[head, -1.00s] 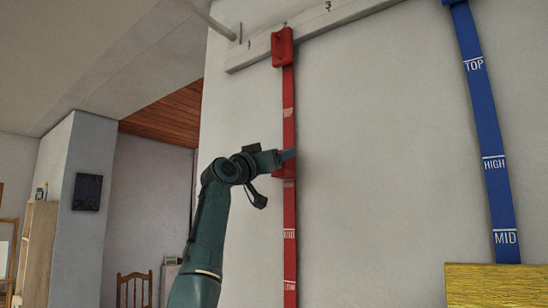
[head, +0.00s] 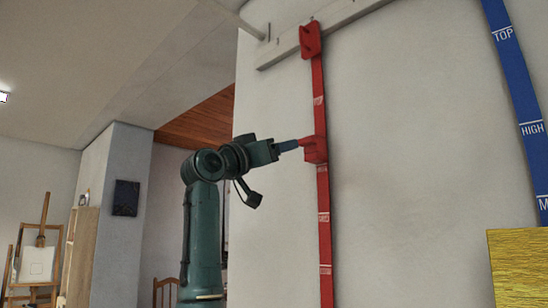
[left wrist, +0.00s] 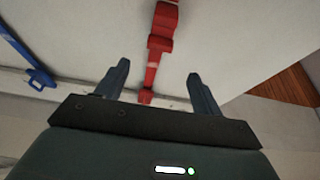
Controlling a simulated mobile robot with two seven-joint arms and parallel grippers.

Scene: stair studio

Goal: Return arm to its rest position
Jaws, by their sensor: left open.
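My left gripper (head: 288,146) is at the middle of the head view, its fingers pointing right at a red slider block (head: 314,149) on a red vertical strip (head: 323,200). The fingertips are close to the block; I cannot tell whether they touch it. In the left wrist view the gripper (left wrist: 157,78) is open, its two fingers wide apart with nothing held. There the red strip with its block (left wrist: 160,30) shows beyond and between the fingers. My right gripper is not in view.
A white rail (head: 350,14) on the wall carries the red strip's top holder (head: 310,40). A blue marked strip (head: 515,80) hangs at the right, above a yellow panel (head: 517,265). An easel (head: 38,262) stands far left. Air left of the arm looks free.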

